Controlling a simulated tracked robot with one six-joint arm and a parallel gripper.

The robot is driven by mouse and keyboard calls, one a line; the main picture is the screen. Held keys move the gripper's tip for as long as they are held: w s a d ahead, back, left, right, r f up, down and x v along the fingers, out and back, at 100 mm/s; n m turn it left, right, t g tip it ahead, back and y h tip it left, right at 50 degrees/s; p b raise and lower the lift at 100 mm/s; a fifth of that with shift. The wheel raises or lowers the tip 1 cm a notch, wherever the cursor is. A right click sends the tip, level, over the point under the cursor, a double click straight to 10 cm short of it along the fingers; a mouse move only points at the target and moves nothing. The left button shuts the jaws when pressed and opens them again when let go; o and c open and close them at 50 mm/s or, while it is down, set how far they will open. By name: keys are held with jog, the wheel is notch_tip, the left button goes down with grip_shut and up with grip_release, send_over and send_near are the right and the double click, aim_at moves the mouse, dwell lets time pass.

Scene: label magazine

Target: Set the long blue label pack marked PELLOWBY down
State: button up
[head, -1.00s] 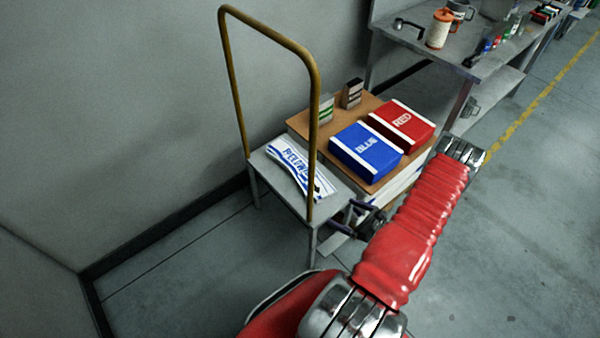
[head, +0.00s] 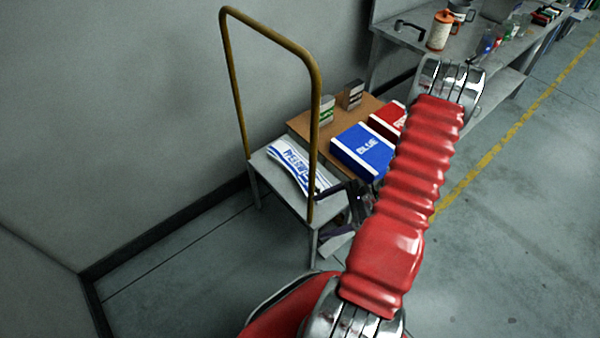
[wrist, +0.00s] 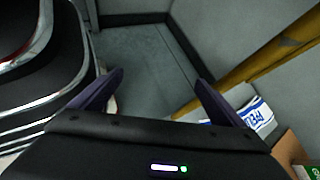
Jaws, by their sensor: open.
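The long label pack (head: 294,163), white with blue bands and lettering that reads as part of PELLOWBY, lies flat on a small grey stand (head: 267,176). The yellow post crosses in front of its right part. My gripper (head: 334,214) is at the stand's right front edge, beside the pack's near end, with its fingers apart and nothing between them. In the wrist view the pack (wrist: 257,116) shows beyond the right finger, partly hidden by it. I cannot tell whether that finger touches it.
A yellow hoop rail (head: 232,80) rises from the stand. To its right, a brown-topped surface holds a blue box (head: 362,150), a red box (head: 388,120) and two small cartons (head: 327,110). A workbench (head: 400,50) stands behind. Floor left of the stand is clear.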

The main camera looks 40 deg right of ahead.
jog(key=s+a+r+n+h, duration=0.1)
jog(key=a+r+n+h, duration=0.2)
jog(key=a+r+n, duration=0.4)
jog(key=s+a+r+n+h, duration=0.1)
jog(key=a+r+n+h, duration=0.2)
jog(key=a+r+n, duration=0.5)
jog(key=s+a+r+n+h, duration=0.2)
jog(key=a+r+n, duration=0.5)
jog(key=r, duration=1.8)
jog(key=shift+a+r+n+h, duration=0.4)
jog(key=shift+a+h, duration=0.1)
jog(key=shift+a, duration=0.5)
jog(key=shift+c, duration=0.5)
